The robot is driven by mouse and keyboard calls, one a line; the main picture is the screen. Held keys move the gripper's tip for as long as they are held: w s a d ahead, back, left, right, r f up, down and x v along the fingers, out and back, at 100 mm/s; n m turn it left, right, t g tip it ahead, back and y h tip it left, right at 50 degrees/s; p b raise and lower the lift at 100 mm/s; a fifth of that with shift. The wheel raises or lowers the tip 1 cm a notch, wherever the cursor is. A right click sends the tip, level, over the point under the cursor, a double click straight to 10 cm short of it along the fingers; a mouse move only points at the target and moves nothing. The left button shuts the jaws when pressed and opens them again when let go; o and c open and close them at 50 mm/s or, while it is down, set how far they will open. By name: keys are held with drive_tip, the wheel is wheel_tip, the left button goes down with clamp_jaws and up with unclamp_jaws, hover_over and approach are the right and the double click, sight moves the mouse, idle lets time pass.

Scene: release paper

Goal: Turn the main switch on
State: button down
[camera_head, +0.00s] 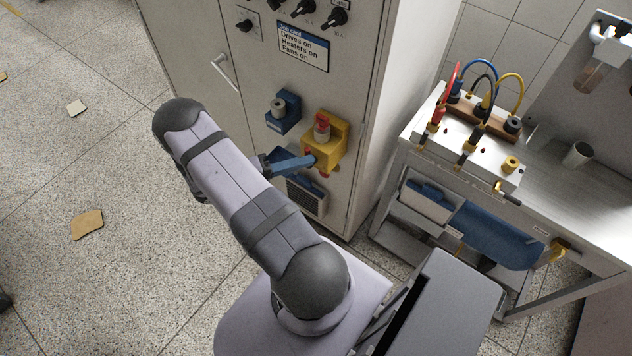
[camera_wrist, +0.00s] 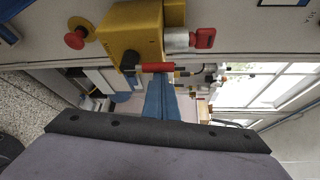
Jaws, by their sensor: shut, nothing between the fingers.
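A yellow switch box (camera_head: 337,147) is mounted low on the grey cabinet front, with a grey and red fitting (camera_head: 322,128) on it. In the wrist view the yellow box (camera_wrist: 137,27) carries a silver cylinder with a red end (camera_wrist: 203,38). A red bar (camera_wrist: 155,67) beside the box, near a dark round part, may be the main switch's handle; I cannot tell its setting. My gripper (camera_head: 311,159) is shut and empty, its blue fingers at the box's left side. In the wrist view its tips are right at the red bar; contact is unclear.
A blue box with a grey knob (camera_head: 279,107) is left of the yellow box. A red mushroom button (camera_wrist: 75,40) shows in the wrist view. A vent (camera_head: 307,197) is below. A workbench (camera_head: 560,190) with cables stands right. Open floor lies left.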

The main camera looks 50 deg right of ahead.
drive_tip(key=s+p, duration=0.3)
drive_tip(key=s, duration=0.1)
drive_tip(key=f+b+v, duration=0.1)
drive_tip(key=b+v, duration=0.3)
drive_tip(key=v, duration=0.6)
drive_tip(key=shift+a, duration=0.4)
drive_tip(key=shift+w+f, duration=0.1)
drive_tip(key=shift+w, duration=0.05)
